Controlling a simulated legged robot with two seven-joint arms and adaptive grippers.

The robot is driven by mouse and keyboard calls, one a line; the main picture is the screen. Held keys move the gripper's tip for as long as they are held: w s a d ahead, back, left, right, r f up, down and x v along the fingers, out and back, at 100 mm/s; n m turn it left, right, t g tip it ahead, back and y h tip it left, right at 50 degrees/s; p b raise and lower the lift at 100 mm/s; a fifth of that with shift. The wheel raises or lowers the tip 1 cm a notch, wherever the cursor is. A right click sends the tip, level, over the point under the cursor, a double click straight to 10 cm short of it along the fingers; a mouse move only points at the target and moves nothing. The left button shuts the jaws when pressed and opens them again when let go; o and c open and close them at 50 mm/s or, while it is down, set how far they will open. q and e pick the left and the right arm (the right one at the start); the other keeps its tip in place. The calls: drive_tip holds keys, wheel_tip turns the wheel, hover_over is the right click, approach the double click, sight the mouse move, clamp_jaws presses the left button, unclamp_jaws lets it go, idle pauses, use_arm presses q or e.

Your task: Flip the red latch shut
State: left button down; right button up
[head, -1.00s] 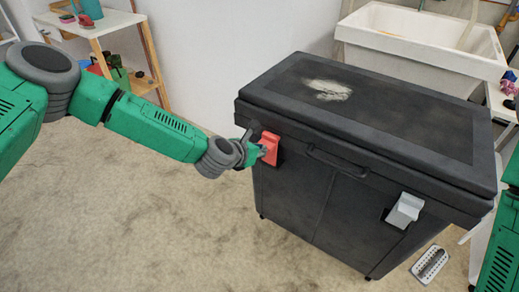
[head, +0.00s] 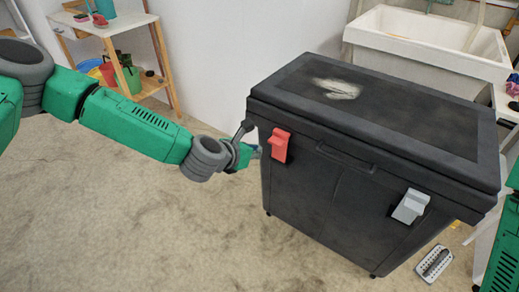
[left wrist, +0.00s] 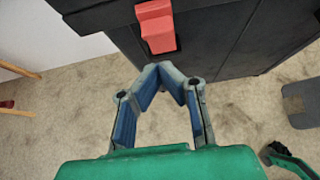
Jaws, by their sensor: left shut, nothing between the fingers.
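The red latch (head: 280,145) is on the front of the black chest (head: 325,205), near its left corner, just below the lid edge. It hangs down along the front; I cannot tell whether it is fully fastened. In the left wrist view, the latch (left wrist: 156,27) is at the top, beyond the fingertips. My left gripper (head: 257,152) is just left of the latch, beside the chest's corner and apart from the latch. In the left wrist view its blue-padded fingers (left wrist: 160,70) meet at the tips with nothing between them. My right gripper is out of view.
A light grey latch (head: 410,207) is on the chest's right front. The chest lid (head: 400,115) is down. A white sink (head: 425,42) stands behind, and a wooden shelf (head: 158,60) stands back left. The floor left of the chest is clear.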

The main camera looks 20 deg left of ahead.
use_arm(q)
drive_tip(key=shift+w+a+r+p+v, duration=0.1)
drive_tip(key=shift+p+v, duration=0.05)
drive_tip(key=shift+v, duration=0.85)
drive_tip(key=shift+w+a+r+p+v, duration=0.1)
drive_tip(key=shift+w+p+v, duration=0.05)
drive_tip(key=shift+v, duration=0.8)
drive_tip(key=shift+d, duration=0.2)
